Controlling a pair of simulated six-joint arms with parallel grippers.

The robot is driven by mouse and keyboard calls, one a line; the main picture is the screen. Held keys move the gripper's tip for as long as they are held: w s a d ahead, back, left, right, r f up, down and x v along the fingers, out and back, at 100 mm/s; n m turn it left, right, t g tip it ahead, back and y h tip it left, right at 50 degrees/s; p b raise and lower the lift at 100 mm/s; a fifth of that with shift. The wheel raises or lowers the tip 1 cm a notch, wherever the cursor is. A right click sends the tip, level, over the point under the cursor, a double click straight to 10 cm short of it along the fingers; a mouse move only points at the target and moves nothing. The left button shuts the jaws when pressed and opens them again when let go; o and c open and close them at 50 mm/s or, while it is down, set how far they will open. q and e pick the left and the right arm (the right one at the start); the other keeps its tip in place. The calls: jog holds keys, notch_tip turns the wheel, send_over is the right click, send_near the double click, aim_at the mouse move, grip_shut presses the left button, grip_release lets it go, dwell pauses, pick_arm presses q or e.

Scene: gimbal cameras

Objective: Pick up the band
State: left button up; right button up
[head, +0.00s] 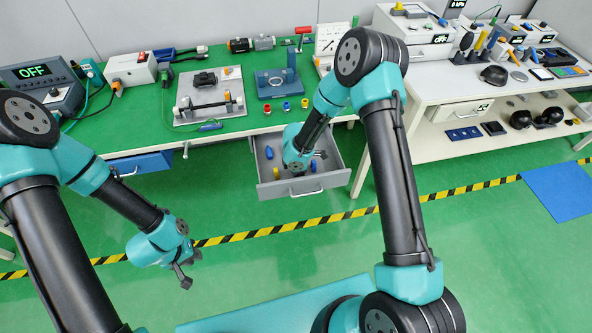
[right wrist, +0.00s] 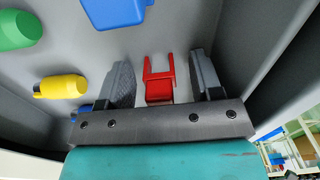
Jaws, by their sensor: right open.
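A red H-shaped piece (right wrist: 159,88) lies in the open drawer (head: 330,180). I cannot tell for certain that it is the band; nothing else in view clearly looks like one. My right gripper (right wrist: 160,75) is open inside the drawer, with its two fingers on either side of the red piece and visible gaps to both. In the head view the right gripper (head: 305,166) reaches down into the drawer and hides part of its floor. My left gripper (head: 190,270) hangs empty over the green floor, its fingers apart.
A yellow piece (right wrist: 60,88), a green piece (right wrist: 18,30) and a blue piece (right wrist: 113,10) lie in the drawer near the right gripper. The grey drawer walls stand close around it. The green workbench (head: 215,142) with tools is above and behind the drawer.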

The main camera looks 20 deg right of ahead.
jog(key=shift+c, duration=0.3)
jog(key=c, duration=0.9)
